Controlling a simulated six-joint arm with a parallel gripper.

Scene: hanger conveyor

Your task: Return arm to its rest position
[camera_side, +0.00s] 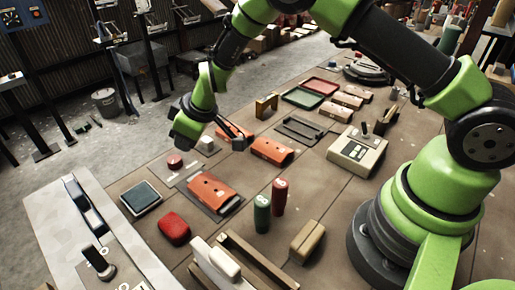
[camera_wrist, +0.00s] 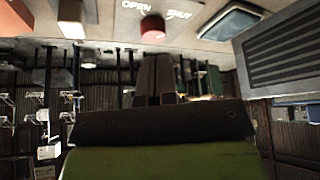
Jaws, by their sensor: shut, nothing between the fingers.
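My green and black arm reaches over the table from the upper right in the side view. My gripper (camera_side: 238,143) hangs above the table, near the orange-red pieces, and appears clear of them. In the wrist view my gripper's two dark fingers (camera_wrist: 156,62) are together with nothing between them. A red button (camera_wrist: 152,28) shows just beyond the fingertips, close to the words OPEN and SHUT. The same red button (camera_side: 175,161) is on the table in the side view, left of my gripper.
An orange-red piece (camera_side: 211,191) lies on a dark plate. A green cylinder (camera_side: 262,214) and a red cylinder (camera_side: 279,195) stand upright. A beige control box (camera_side: 356,151) and trays (camera_side: 303,98) lie farther back. A dark pad (camera_side: 142,197) is at left. Hanging racks (camera_side: 108,33) stand beyond the table.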

